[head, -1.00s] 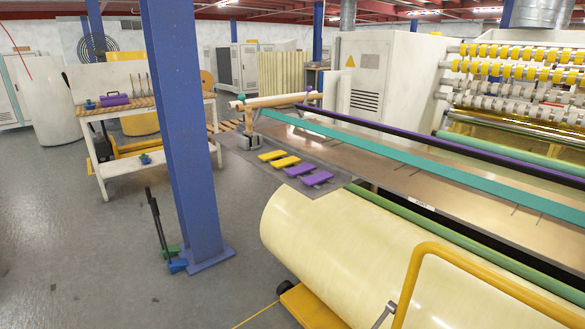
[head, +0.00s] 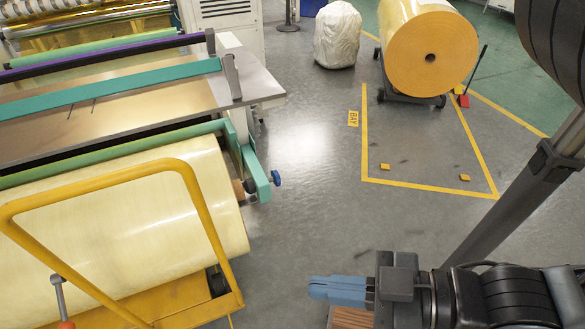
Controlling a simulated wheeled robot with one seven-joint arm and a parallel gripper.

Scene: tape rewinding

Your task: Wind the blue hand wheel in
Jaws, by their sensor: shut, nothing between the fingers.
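The blue hand wheel (head: 276,178) is small and sits on the outer end of a teal bracket (head: 257,172) at the right end of the large cream roll (head: 120,215). It stands clear of the bracket's face on a short stem. My gripper (head: 312,289) is at the bottom middle of the head view, its blue fingers closed and pointing left with nothing between them. It is well apart from the hand wheel, which shows above and slightly left of it in the picture.
A yellow cart handle (head: 190,170) rises in front of the cream roll. The machine's table corner (head: 268,92) juts out above the bracket. A yellow-marked floor bay (head: 364,130), an orange roll (head: 430,55) and a wrapped white bundle (head: 337,35) lie beyond. The floor between is clear.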

